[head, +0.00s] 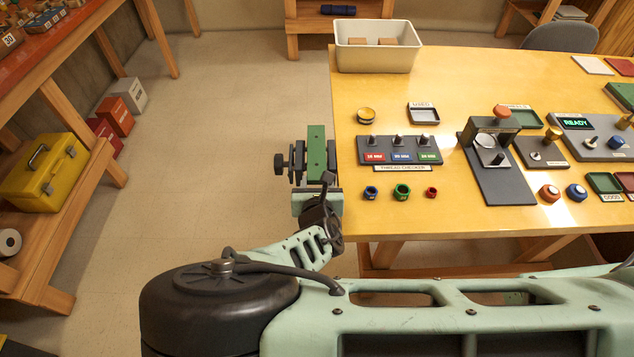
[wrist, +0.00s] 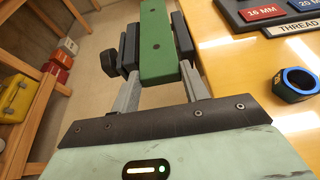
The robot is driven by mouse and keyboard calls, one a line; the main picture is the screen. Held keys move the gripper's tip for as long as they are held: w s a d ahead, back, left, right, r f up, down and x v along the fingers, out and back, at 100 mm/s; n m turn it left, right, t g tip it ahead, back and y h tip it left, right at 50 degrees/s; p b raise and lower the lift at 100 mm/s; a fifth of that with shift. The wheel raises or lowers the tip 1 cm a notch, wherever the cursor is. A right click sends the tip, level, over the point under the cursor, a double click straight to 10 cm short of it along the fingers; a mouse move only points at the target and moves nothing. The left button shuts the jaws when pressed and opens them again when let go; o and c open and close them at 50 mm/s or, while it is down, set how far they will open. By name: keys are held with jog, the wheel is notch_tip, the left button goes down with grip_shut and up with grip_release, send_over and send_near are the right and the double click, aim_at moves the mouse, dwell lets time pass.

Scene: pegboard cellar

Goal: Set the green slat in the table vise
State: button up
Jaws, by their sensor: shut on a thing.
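The green slat (head: 316,148) is at the table's left edge, with small dark holes along its face. It also shows in the wrist view (wrist: 158,45). The table vise (head: 298,165) is dark, with a black knob on its left; its dark jaws show on both sides of the slat in the wrist view (wrist: 130,46). The slat is lined up between or just above the jaws; I cannot tell how deep it sits. My gripper (wrist: 162,82) is shut on the slat's near end, a grey finger on each side. The vise's lower part is mostly hidden.
The yellow table (head: 460,220) lies right of the vise. A thread checker (head: 400,150) stands near, with blue, green and red rings (head: 402,191) before it. A white bin (head: 378,45) stands at the back corner. Floor left of the vise is clear.

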jog(key=shift+f, duration=0.25)
jog(key=o, duration=1)
jog(key=shift+o, duration=0.2)
